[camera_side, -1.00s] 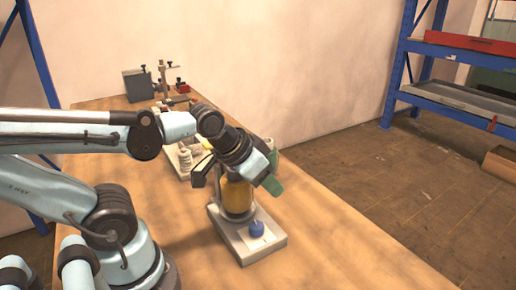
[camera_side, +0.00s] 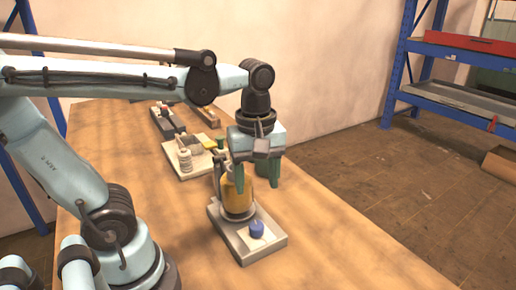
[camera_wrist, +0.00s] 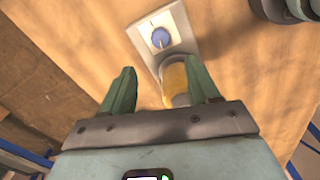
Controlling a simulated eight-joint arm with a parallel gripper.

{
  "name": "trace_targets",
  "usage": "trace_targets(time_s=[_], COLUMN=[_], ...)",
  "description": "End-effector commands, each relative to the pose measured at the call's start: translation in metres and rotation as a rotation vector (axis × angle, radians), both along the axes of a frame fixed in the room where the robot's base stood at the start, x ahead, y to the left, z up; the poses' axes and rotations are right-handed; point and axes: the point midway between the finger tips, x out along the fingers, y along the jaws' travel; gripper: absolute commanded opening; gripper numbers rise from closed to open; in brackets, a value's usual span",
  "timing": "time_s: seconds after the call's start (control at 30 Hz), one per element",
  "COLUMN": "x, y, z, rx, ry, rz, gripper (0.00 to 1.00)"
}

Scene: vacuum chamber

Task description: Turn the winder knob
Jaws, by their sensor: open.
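A small device with a pale grey base (camera_side: 268,240) stands on the wooden table. It carries an amber cylinder (camera_side: 236,203) at its back and a round blue knob (camera_side: 256,229) on its front; I cannot tell whether this is the winder knob. My gripper (camera_side: 257,188) points down with two green fingers apart, just above and beside the cylinder, whose top is partly hidden. In the wrist view my open gripper (camera_wrist: 160,68) has the cylinder (camera_wrist: 174,82) showing between its fingers, nearer the right one. The blue knob (camera_wrist: 160,38) lies beyond the fingertips, untouched.
Behind the device on the table (camera_side: 330,240) are a cream board (camera_side: 187,164) with white ribbed parts and a dark narrow fixture (camera_side: 166,121). The table's front right is clear. A blue shelf rack (camera_side: 398,75) stands beyond it on the right.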

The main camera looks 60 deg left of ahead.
Motion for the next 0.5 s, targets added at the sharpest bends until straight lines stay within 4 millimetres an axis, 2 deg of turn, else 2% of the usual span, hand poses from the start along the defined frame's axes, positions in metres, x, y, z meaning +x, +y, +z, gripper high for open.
trace_targets(time_s=[0.17, 0.5], x=[0.000, 0.000], y=[0.000, 0.000], z=[-0.009, -0.051], rx=[0.000, 0.000], ry=[0.007, 0.004], rz=[0.015, 0.013], gripper=[0.60, 0.60])
